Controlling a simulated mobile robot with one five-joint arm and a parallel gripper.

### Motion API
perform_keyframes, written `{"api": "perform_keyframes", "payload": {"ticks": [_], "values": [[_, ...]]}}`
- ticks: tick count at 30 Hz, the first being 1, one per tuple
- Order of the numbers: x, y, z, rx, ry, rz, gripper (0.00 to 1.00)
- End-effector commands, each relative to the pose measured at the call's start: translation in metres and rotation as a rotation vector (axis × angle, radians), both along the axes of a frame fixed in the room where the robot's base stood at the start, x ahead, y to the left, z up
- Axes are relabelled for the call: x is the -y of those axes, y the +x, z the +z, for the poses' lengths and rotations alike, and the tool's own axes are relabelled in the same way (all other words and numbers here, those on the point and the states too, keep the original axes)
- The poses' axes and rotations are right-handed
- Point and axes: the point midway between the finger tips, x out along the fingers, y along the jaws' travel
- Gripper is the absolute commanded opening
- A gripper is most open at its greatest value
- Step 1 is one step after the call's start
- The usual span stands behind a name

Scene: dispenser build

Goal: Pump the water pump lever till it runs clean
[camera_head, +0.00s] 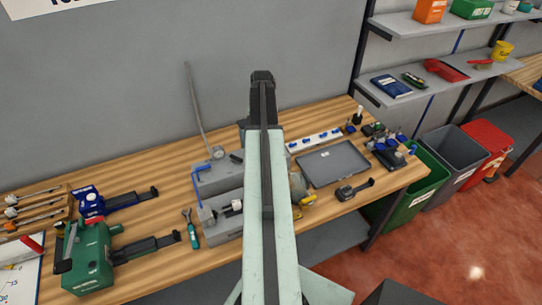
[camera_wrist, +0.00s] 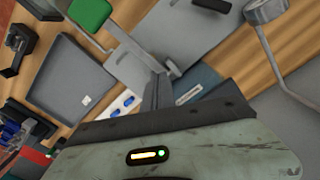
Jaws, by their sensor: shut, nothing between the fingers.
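A tall thin grey lever (camera_head: 194,105) rises from a grey box-like unit (camera_head: 222,178) on the wooden bench, left of my arm. It leans up and to the left. A blue pipe (camera_head: 197,187) stands at the unit's left side. In the wrist view, a round grey fitting (camera_wrist: 265,11) with a thin grey rod (camera_wrist: 275,60) shows at the upper right, apparently the same lever. My gripper (camera_wrist: 157,92) is shut and empty, apart from the rod. In the head view its fingertips are hidden behind my arm. No water is visible.
A grey tray (camera_head: 332,163) and a white strip with blue parts (camera_head: 315,141) lie right of my arm. Bins (camera_head: 445,155) and shelves (camera_head: 425,85) stand at the right.

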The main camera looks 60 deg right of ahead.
Motion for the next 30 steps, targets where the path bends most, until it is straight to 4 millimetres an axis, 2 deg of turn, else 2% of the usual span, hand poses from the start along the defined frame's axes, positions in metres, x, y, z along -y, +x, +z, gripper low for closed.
{"api": "perform_keyframes", "payload": {"ticks": [1, 17, 30], "values": [[0.000, 0.000, -0.008, 0.000, 0.000, 0.000, 0.00], [0.000, 0.000, -0.044, 0.000, 0.000, 0.000, 0.00], [0.001, -0.001, -0.029, 0.000, -0.001, -0.001, 0.00]]}}
